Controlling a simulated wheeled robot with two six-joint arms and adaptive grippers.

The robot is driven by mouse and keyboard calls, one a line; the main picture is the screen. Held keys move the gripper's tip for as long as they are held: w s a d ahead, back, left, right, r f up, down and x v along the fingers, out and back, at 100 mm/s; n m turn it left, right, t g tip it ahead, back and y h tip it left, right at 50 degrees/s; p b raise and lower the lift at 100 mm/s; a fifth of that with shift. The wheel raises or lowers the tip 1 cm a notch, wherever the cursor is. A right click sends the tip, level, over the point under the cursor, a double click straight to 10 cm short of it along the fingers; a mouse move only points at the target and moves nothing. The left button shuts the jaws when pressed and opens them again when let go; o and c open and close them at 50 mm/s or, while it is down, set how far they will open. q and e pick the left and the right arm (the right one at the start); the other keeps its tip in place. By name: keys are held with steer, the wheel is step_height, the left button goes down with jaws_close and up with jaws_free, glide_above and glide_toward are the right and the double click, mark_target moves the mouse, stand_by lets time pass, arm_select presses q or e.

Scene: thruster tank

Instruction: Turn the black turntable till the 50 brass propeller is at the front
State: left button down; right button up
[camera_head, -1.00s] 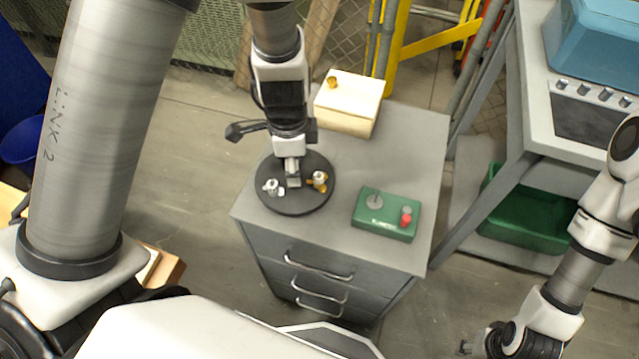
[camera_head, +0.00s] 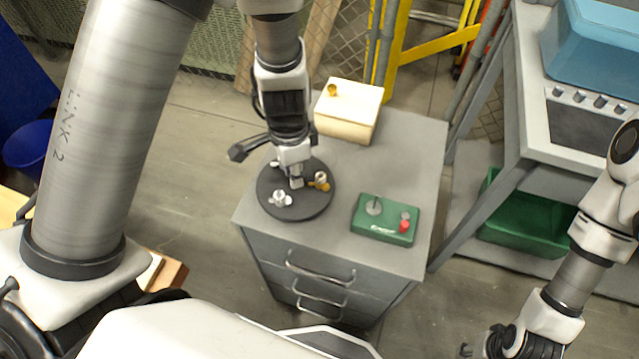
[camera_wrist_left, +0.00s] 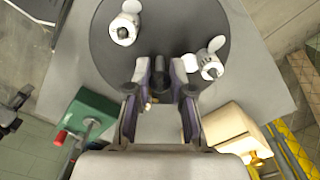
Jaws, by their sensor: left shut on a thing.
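The black turntable (camera_head: 290,212) is a round disc on top of the grey cabinet. A brass propeller (camera_head: 319,184) sits on its right side, close beside my left gripper (camera_head: 296,183). A silver propeller (camera_head: 281,198) stands at the front left and also shows in the left wrist view (camera_wrist_left: 124,29). Another silver propeller (camera_wrist_left: 210,66) shows in the wrist view, mostly hidden in the head view. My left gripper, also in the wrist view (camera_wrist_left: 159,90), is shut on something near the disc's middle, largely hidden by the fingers. My right gripper (camera_head: 482,347) is low at the right, jaws unclear.
A green control box (camera_head: 385,221) with a red button stands right of the turntable. A cream box (camera_head: 347,110) with a small brass piece on top is behind. The cabinet's (camera_head: 410,150) right rear top is bare. A workbench (camera_head: 535,110) stands farther right.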

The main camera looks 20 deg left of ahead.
arm_select(q)
steer(key=shift+n+p, duration=0.35)
steer(key=shift+n, duration=1.35)
steer(key=shift+p, duration=0.35)
steer(key=shift+n, duration=0.5)
steer(key=shift+n+p, duration=0.5)
steer(key=shift+n, duration=0.7)
